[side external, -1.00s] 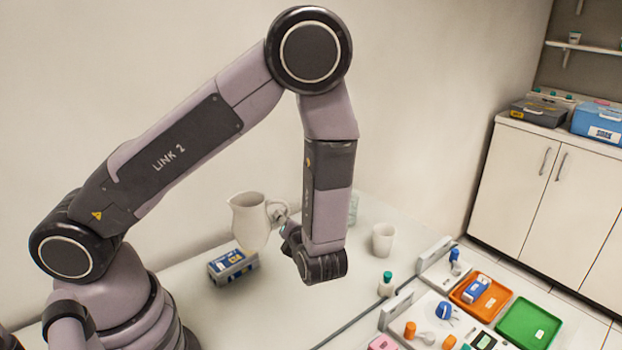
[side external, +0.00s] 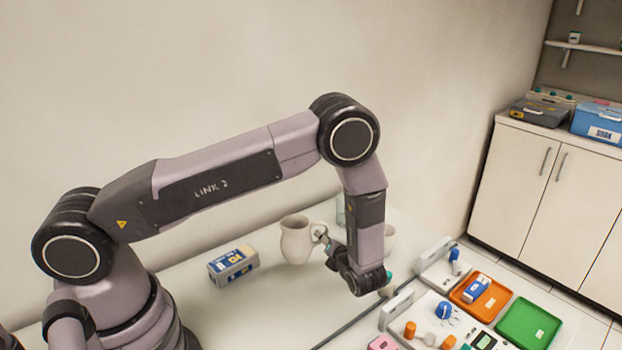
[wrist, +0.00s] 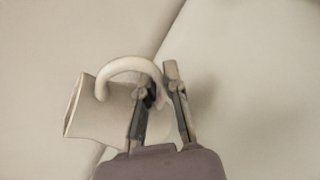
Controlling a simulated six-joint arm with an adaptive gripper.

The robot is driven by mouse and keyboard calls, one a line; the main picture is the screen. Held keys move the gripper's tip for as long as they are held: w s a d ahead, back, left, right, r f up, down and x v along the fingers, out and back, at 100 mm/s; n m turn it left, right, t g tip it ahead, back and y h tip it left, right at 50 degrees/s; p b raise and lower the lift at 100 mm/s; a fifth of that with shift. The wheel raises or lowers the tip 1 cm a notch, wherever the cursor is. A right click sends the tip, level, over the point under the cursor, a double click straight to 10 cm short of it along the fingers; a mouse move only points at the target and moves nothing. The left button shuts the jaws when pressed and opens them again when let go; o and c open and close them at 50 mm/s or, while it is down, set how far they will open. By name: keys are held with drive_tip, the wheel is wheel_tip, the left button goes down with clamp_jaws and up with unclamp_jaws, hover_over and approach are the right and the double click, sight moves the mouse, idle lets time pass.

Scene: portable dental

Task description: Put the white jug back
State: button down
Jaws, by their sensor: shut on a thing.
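The white jug (side external: 296,241) is upright at the middle of the pale table in the side external view, right of a blue and grey box. Its base is low, at or just above the table top; I cannot tell if it touches. My gripper (side external: 325,240) is at the jug's right side, shut on its handle. In the wrist view the jug (wrist: 95,112) shows at left with its curved handle, and my gripper's fingers (wrist: 168,105) stand on either side of part of the handle.
The blue and grey box (side external: 233,264) lies left of the jug. A white cup (side external: 390,238) is partly hidden behind my arm, and a clear glass (side external: 340,210) stands behind. At right are an orange tray (side external: 478,292) and a green tray (side external: 527,323). The table front of the jug is clear.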

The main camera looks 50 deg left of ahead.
drive_tip(key=w+f, duration=0.3)
drive_tip(key=shift+a+f, duration=0.1)
drive_tip(key=shift+f, duration=0.15)
drive_tip(key=shift+w+f, duration=0.15)
drive_tip(key=shift+f, duration=1.55)
drive_tip(key=shift+f, duration=0.15)
drive_tip(key=c, duration=1.2)
unclamp_jaws()
